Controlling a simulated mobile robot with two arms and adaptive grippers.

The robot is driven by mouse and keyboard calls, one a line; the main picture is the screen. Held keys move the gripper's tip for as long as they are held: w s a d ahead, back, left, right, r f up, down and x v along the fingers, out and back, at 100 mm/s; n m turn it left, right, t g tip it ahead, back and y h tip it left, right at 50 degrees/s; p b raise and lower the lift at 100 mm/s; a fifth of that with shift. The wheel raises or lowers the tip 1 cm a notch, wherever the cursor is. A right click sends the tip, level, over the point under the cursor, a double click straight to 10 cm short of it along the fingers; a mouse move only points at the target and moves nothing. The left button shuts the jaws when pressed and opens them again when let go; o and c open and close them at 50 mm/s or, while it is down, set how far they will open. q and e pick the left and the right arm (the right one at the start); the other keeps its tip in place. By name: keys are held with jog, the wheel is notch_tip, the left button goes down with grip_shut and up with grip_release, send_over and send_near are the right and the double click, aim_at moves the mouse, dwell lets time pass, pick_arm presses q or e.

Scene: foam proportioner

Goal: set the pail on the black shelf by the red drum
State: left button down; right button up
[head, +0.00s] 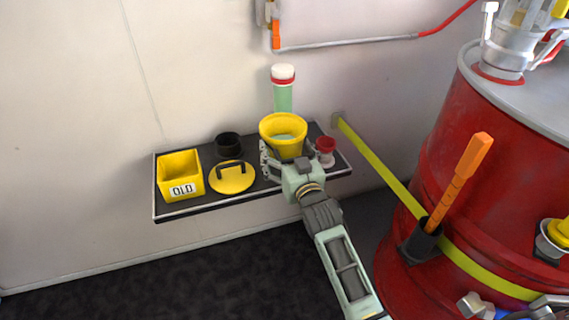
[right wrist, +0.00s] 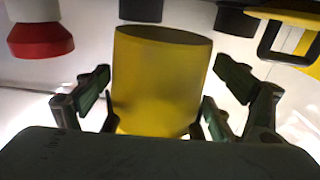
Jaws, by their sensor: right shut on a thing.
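The yellow pail (head: 283,138) is upright over the right half of the black shelf (head: 215,199), with something pale green inside. My right gripper (head: 285,162) is shut on the pail from the front. In the right wrist view the yellow pail (right wrist: 160,85) stands between the two fingers (right wrist: 158,108). I cannot tell whether its base touches the shelf. The red drum (head: 490,170) stands to the right of the shelf. My left gripper is not in view.
The shelf holds a yellow bin (head: 181,177), a black cup (head: 228,145), a yellow lid with a black handle (head: 232,181), a green bottle with a white cap (head: 283,92) and a small red item (head: 326,150). A yellow strap (head: 385,175) runs from wall to drum.

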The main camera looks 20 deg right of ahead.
jog(key=shift+w+f, duration=0.25)
jog(key=shift+w, duration=0.3)
jog(key=shift+f, duration=0.25)
notch_tip(320, 180, down, 4)
jog(key=shift+d+r+b, duration=0.1)
jog(key=shift+r+b, duration=0.15)
jog(key=shift+b, duration=0.55)
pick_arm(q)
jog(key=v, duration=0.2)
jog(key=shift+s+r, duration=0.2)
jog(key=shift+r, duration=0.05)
pick_arm(e)
jog(key=o, duration=1.3)
jog(key=shift+f, duration=0.15)
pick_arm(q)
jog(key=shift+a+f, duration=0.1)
pick_arm(e)
jog(key=shift+o, duration=0.2)
